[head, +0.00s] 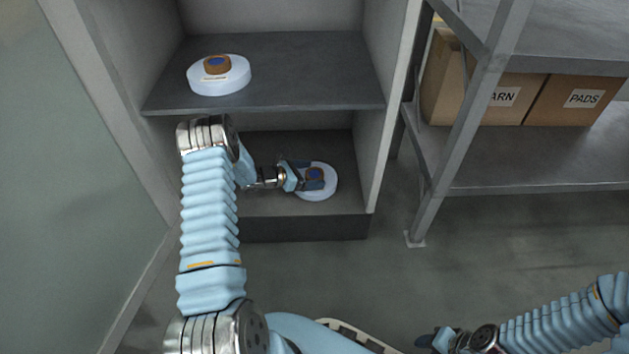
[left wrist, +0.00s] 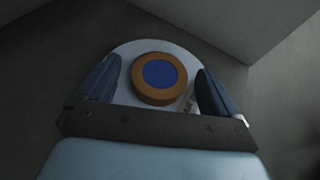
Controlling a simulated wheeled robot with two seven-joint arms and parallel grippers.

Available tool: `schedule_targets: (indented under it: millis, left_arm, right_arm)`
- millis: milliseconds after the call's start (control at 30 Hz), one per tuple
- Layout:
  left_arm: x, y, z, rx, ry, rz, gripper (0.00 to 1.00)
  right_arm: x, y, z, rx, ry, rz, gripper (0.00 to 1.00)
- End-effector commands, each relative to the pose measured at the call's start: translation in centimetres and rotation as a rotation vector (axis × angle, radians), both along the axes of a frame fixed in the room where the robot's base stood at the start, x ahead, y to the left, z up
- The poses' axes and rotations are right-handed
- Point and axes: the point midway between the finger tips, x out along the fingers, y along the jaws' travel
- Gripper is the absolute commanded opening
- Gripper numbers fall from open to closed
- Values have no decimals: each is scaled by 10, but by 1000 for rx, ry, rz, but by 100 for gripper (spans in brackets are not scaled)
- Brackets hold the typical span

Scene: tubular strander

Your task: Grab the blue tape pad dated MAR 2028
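A round white pad (head: 329,190) with a brown ring and blue centre lies on the cabinet's lower shelf. My left gripper (head: 318,179) reaches in over it from the left. In the left wrist view its fingers are apart, one on each side of the brown-and-blue roll (left wrist: 158,76), with gaps between them and the roll. My right gripper (head: 438,340) is low at the bottom edge.
The cabinet's upper shelf (head: 310,75) overhangs the lower shelf (head: 275,203), with side walls close by. A metal rack (head: 459,120) on the right holds cardboard boxes, one marked PADS (head: 577,101). The floor (head: 480,260) in front is clear.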

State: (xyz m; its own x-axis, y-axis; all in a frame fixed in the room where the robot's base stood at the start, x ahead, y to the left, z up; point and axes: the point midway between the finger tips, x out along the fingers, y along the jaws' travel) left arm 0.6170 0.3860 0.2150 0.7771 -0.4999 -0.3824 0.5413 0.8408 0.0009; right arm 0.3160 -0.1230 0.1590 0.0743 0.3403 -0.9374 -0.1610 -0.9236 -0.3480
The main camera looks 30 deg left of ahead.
Motion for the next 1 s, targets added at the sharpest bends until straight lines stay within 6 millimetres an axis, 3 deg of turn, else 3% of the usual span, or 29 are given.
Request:
schedule_targets:
  millis: [33,433,767,1000]
  left_arm:
    - [0,0,0,0,0,0,85]
    - [0,0,1,-1,-1,0,26]
    - [0,0,7,-1,-1,0,26]
    - [-5,-4,44,-2,-1,2,26]
  right_arm:
    - [0,0,0,0,0,0,43]
    - [0,0,0,0,0,0,43]
    - [0,0,2,0,1,0,43]
    - [-1,0,12,0,3,1,43]
